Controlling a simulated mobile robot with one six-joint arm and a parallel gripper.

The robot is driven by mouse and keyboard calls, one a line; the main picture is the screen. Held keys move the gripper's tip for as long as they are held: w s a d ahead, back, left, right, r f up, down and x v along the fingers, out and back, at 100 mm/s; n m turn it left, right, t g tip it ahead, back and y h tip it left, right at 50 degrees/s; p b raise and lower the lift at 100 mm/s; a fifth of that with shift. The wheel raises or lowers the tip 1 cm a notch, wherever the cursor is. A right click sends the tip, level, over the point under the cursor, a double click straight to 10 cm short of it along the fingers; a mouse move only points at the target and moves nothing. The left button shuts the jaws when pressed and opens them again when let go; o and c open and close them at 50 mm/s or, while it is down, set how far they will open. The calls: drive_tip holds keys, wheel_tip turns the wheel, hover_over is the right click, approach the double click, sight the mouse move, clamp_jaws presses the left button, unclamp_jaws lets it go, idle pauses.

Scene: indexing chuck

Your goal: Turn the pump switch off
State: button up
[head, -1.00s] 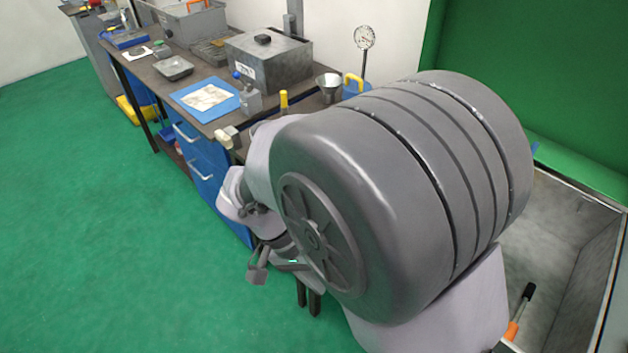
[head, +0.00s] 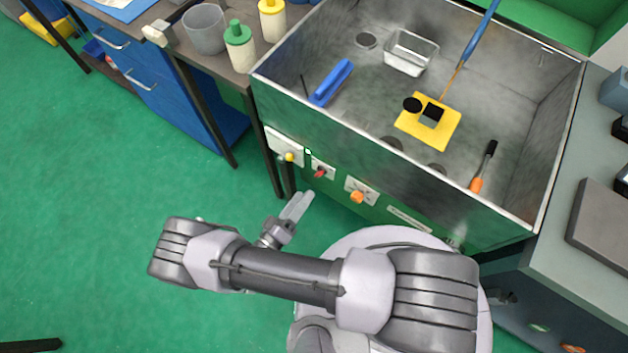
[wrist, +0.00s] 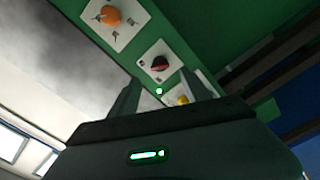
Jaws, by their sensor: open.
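Three controls sit on the green front of the metal basin: a yellow knob (head: 289,157), a red switch (head: 320,173) and an orange knob (head: 357,197). The wrist view shows the orange knob (wrist: 110,15), the red and black switch (wrist: 159,63) and part of the yellow knob (wrist: 183,100). I cannot read which control is the pump switch. My gripper (head: 298,206) is open and empty, in front of and below the panel, apart from all controls. In the wrist view my gripper's fingers (wrist: 160,94) stand either side of the red switch's line; the right finger partly covers the yellow knob's plate.
The basin (head: 520,205) holds a yellow plate (head: 444,134), a blue tool (head: 331,83), a clear tray (head: 410,52) and an orange-handled tool (head: 482,170). A workbench with bottles (head: 240,47) stands left. Green floor (head: 120,190) lies open at left.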

sight(317, 177)
drive_tip(key=b+x, duration=0.1)
drive_tip(key=x, duration=0.5)
drive_tip(key=shift+w+d, duration=0.25)
drive_tip(key=shift+w, duration=0.1)
drive_tip(key=shift+c, duration=0.5)
clamp_jaws()
drive_tip(key=n+b, duration=0.1)
drive_tip(key=n, duration=0.4)
drive_tip(key=shift+n, duration=0.4)
drive_tip(key=n+b, duration=0.1)
drive_tip(key=n, duration=0.5)
